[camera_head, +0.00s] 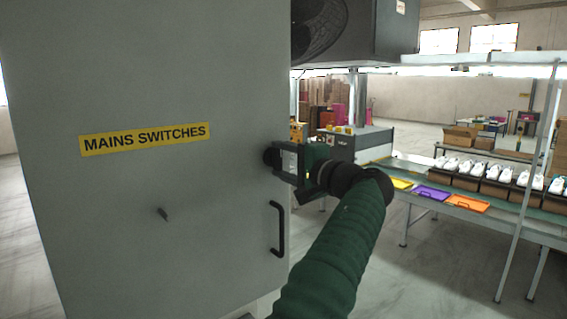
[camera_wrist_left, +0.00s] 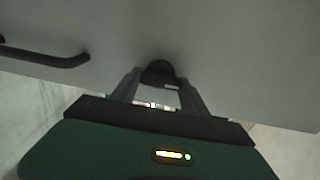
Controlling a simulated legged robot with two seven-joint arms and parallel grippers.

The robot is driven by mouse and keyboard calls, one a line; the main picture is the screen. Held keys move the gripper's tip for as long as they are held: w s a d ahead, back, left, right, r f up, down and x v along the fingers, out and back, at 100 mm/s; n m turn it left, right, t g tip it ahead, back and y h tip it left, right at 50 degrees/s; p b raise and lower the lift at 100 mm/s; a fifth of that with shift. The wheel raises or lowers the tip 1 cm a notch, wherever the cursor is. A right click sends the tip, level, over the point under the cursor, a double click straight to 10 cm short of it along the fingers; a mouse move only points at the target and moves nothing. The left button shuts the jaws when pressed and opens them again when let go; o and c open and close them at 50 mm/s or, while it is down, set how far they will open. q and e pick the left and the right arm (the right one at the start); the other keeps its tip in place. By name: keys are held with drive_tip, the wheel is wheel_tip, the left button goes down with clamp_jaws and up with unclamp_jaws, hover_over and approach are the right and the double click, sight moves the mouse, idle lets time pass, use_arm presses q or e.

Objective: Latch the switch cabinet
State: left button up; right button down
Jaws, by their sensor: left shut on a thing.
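The grey switch cabinet (camera_head: 130,220) fills the left of the head view, with a yellow "MAINS SWITCHES" label (camera_head: 145,139) on its door. A round black knob (camera_head: 268,156) sits near the door's right edge, above a black bar handle (camera_head: 282,228). My left gripper (camera_head: 279,159) is at the knob, its fingers shut on it. In the left wrist view the knob (camera_wrist_left: 158,71) shows between the two fingertips (camera_wrist_left: 158,84), and the bar handle (camera_wrist_left: 50,58) lies at the left. The fingers partly hide the knob. My right gripper is not in view.
A small grey stub (camera_head: 164,214) sticks out of the door below the label. To the right is a line table with yellow, purple and orange trays (camera_head: 433,193) and several white shoes on boxes (camera_head: 492,171). A dark machine (camera_head: 350,30) stands behind the cabinet. Floor between is clear.

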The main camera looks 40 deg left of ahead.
use_arm(q)
drive_tip(key=shift+f, duration=0.2)
drive_tip(key=o, duration=1.4)
drive_tip(key=shift+a, duration=0.25)
drive_tip(key=shift+d, duration=0.4)
drive_tip(key=d+b, duration=0.1)
drive_tip(key=d, duration=0.4)
drive_tip(key=s+d+b, duration=0.1)
drive_tip(key=d, duration=0.4)
drive_tip(key=d+b, duration=0.1)
drive_tip(key=d, duration=0.5)
drive_tip(key=shift+s+d+b, duration=0.1)
drive_tip(key=shift+s+b, duration=0.25)
drive_tip(key=shift+s, duration=0.05)
drive_tip(key=shift+a, duration=0.2)
